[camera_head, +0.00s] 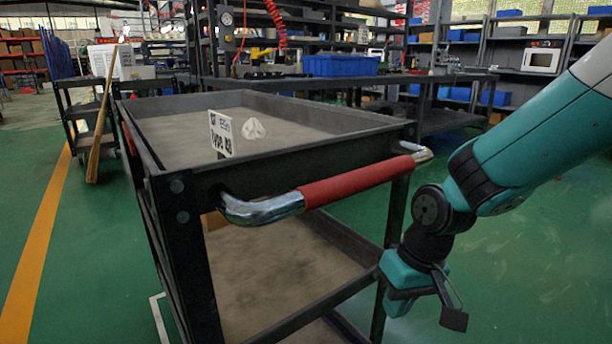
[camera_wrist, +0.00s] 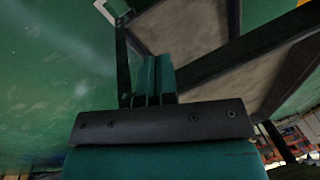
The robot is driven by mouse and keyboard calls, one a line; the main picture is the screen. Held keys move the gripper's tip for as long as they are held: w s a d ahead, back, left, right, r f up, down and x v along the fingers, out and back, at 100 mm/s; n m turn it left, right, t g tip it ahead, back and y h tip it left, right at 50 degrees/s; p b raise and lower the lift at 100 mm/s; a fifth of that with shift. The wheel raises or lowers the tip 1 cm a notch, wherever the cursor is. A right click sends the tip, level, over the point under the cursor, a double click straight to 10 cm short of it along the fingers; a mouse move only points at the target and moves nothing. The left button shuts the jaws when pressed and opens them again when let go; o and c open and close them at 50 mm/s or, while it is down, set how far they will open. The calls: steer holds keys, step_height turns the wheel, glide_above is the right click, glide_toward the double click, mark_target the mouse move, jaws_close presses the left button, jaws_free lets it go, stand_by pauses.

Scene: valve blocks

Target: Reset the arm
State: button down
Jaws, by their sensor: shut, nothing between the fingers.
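My arm, teal and black, reaches in from the right in the head view. My gripper (camera_head: 400,302) hangs low to the right of the black cart (camera_head: 290,166), below its red-sleeved push handle (camera_head: 357,181). In the wrist view my gripper's two teal fingers (camera_wrist: 155,78) lie together, shut, with nothing between them. The fingertips are small and partly hard to make out in the head view.
The cart's top tray (camera_head: 185,125) holds a small white object (camera_head: 253,129); a printed sign (camera_head: 221,135) stands at its edge. Benches with blue bins (camera_head: 340,65) and shelves are behind. A broom (camera_head: 99,125) leans at left. Green floor (camera_head: 530,270) is clear at right.

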steer(key=s+r+n+y+p, duration=0.2)
steer(key=s+r+n+p, duration=0.35)
steer(key=s+r, duration=1.3)
step_height(320, 180, up, 37)
steer(key=w+m+p, duration=0.1)
steer(key=m+p, duration=0.1)
steer(key=p, duration=3.5)
steer(key=shift+w+d+r, duration=0.15)
steer(key=shift+w, duration=0.15)
